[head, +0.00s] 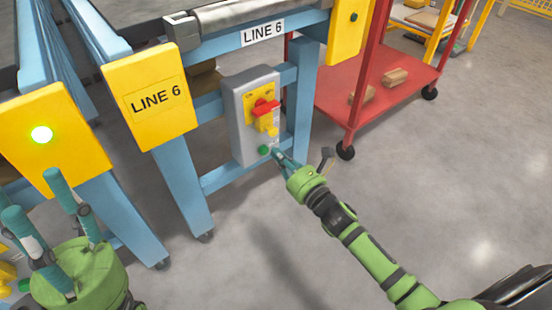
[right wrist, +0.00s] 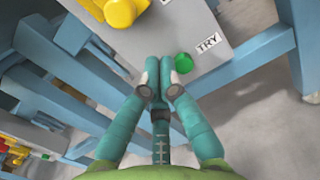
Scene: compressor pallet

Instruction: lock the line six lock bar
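A grey control box (head: 240,118) is fixed to the blue frame under the LINE 6 sign (head: 263,33). It carries a red handle (head: 264,107) with yellow parts (head: 267,123) around and below it; I cannot tell which yellow part is the lock bar. A green button (head: 264,150) sits low on the box and shows in the right wrist view (right wrist: 184,63) beside a TRY label (right wrist: 209,43). My right gripper (head: 277,154) has its fingertips together (right wrist: 164,66), nothing visible between them, close beside the button; contact is unclear. My left gripper (head: 38,198) is open and empty, lower left.
Yellow LINE 6 panel (head: 158,100) and a yellow panel with a lit green lamp (head: 42,134) stand at left on blue frames. A red cart (head: 375,80) with small brown blocks stands right of the box. The grey floor (head: 450,180) at right is clear.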

